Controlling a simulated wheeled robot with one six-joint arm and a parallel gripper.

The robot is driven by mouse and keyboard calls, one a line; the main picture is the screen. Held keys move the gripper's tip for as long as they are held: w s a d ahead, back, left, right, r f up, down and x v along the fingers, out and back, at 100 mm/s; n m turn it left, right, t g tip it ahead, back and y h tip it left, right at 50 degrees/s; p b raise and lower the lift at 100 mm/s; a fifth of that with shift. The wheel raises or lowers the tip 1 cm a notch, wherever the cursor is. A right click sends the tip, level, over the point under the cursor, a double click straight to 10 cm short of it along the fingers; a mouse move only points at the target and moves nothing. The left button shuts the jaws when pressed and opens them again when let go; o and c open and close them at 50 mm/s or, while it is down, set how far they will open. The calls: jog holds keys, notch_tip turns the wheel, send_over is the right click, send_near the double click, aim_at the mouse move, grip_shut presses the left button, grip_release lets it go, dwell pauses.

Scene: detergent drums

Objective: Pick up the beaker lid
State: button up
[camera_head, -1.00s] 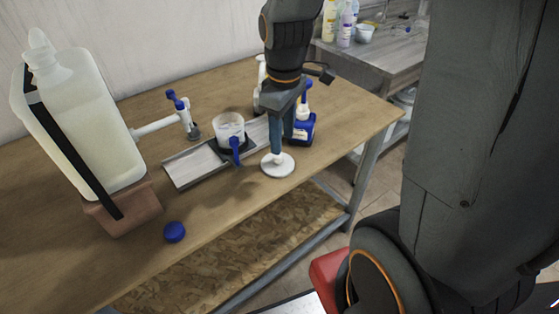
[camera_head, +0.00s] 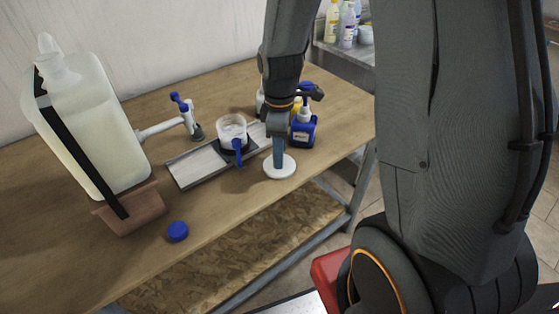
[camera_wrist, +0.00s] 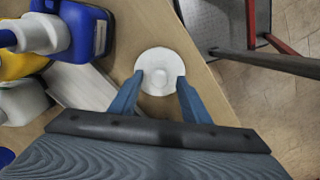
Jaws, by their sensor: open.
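The beaker lid is a white round disc (camera_head: 280,166) lying on the wooden table near its front edge. In the wrist view the lid (camera_wrist: 157,60) shows a round knob at its middle. My gripper (camera_head: 278,160) is right above the lid, pointing down. In the wrist view the two blue fingers (camera_wrist: 160,82) are apart, one on each side of the knob, over the lid. I cannot tell whether they touch it. The white beaker (camera_head: 232,130) with a blue handle stands on the grey rail plate to the left of my gripper.
A large translucent drum (camera_head: 90,125) stands in a brown holder at the left, its tap reaching over the table. A blue cap (camera_head: 177,231) lies near the front edge. A blue bottle (camera_head: 304,130) stands close behind my gripper. Bare wood lies left of the lid.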

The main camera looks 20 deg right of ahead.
jog(key=shift+f, duration=0.55)
jog(key=shift+c, duration=0.3)
grip_shut()
jog(key=shift+r, duration=0.15)
